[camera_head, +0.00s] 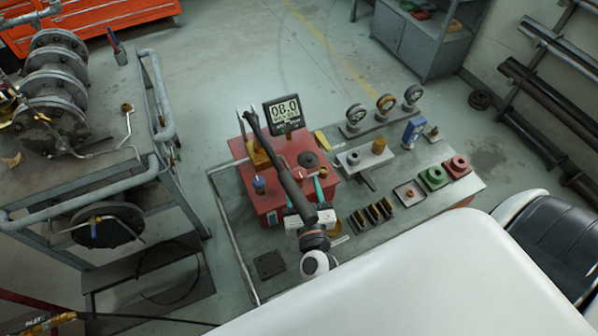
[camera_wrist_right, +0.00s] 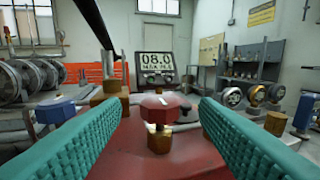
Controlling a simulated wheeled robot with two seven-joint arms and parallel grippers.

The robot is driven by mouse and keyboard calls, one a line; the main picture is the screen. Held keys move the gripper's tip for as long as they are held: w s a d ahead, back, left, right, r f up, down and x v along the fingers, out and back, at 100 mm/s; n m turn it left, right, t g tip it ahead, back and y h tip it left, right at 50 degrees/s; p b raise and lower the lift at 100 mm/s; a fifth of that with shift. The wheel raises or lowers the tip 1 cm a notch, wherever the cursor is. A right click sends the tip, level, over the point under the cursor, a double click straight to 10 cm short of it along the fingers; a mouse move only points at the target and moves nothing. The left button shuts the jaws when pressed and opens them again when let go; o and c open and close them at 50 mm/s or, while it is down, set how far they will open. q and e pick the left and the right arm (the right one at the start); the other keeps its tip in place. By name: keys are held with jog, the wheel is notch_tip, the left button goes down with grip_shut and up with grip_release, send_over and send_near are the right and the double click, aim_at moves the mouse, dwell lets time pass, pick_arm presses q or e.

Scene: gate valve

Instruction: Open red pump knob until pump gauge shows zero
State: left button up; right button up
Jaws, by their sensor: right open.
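The red pump knob (camera_wrist_right: 165,106) sits on a brass stem on top of the red pump box (camera_head: 262,203). In the wrist view it stands between the two teal fingers of my right gripper (camera_wrist_right: 161,112), with a gap on each side. The gripper is open and touches nothing that I can see. In the head view the right gripper (camera_head: 305,196) is over the near part of the box, partly hidden by a dark bar. The pump gauge (camera_head: 285,112) reads 08.0; it also shows in the wrist view (camera_wrist_right: 157,64). My left gripper is not in view.
A long dark bar (camera_head: 279,168) slants over the box close to my gripper. A blue knob (camera_wrist_right: 55,111) is left of the red one. Round gauges (camera_head: 385,103) and coloured blocks (camera_head: 434,177) stand to the right. A pipe-railed bench (camera_head: 90,195) is at left.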

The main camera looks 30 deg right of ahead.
aim_at(300, 179)
jog(key=x, duration=0.5)
jog(key=shift+b, duration=0.3)
jog(key=c, duration=1)
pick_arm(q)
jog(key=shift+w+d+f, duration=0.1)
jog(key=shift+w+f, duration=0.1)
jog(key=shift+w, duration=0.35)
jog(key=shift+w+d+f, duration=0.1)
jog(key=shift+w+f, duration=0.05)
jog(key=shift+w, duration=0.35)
pick_arm(e)
jog(key=shift+o, duration=0.2)
